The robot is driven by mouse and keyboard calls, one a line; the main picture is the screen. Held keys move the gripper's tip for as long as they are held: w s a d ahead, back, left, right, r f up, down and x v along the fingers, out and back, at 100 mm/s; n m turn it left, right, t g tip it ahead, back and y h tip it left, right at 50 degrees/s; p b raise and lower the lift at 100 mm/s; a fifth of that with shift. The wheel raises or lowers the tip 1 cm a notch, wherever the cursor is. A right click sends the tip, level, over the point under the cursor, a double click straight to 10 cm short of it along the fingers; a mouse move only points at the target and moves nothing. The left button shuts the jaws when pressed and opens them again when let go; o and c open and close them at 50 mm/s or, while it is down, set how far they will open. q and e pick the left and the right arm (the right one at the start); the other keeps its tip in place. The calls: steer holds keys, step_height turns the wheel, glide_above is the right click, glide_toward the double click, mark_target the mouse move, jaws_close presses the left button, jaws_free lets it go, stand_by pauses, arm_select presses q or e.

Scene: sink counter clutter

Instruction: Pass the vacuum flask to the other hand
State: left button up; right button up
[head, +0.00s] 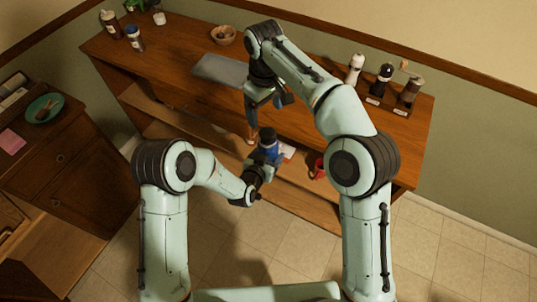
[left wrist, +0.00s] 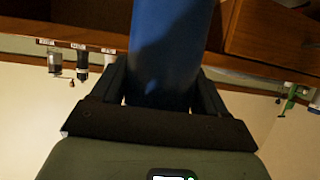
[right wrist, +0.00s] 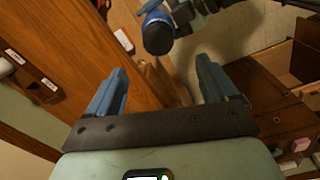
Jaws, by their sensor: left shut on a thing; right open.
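The vacuum flask (head: 271,150) is blue with a dark cap. My left gripper (head: 260,173) is shut on it and holds it up in front of the wooden counter. In the left wrist view the flask's blue body (left wrist: 170,45) stands between the left fingers (left wrist: 163,85). My right gripper (head: 268,101) is open and empty, above the counter and beyond the flask. In the right wrist view the flask's cap end (right wrist: 158,36) shows past the open right fingers (right wrist: 160,72), apart from them. The flask's lower part is hidden by the left gripper in the head view.
A grey mat (head: 220,70) and a bowl (head: 223,36) are farther back. Bottles and a grinder (head: 410,88) stand at the right. A side cabinet holds a green plate (head: 45,107).

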steer(key=d+f+m+t, duration=0.1)
steer(key=d+f+m, duration=0.3)
steer(key=f, duration=0.3)
steer(key=d+f+m+y, duration=0.1)
steer(key=d+f+m, duration=0.25)
steer(key=f, duration=0.35)
steer(key=d+f+m+t, duration=0.1)
steer(key=d+f+m, duration=0.35)
steer(key=f, duration=0.35)
steer(key=s+f+n+y, duration=0.1)
steer(key=s+f, duration=0.7)
steer(key=f, duration=0.2)
steer(key=s+a+f+g+y, duration=0.1)
steer(key=s+f, duration=0.4)
steer(key=s, duration=0.6)
steer(key=s+f+m+g, duration=0.1)
steer(key=s+f, duration=0.4)
steer(key=s, duration=0.6)
steer(key=shift+a+f+y, duration=0.2)
steer(key=shift+a+y, duration=0.2)
steer(key=shift+s, duration=0.1)
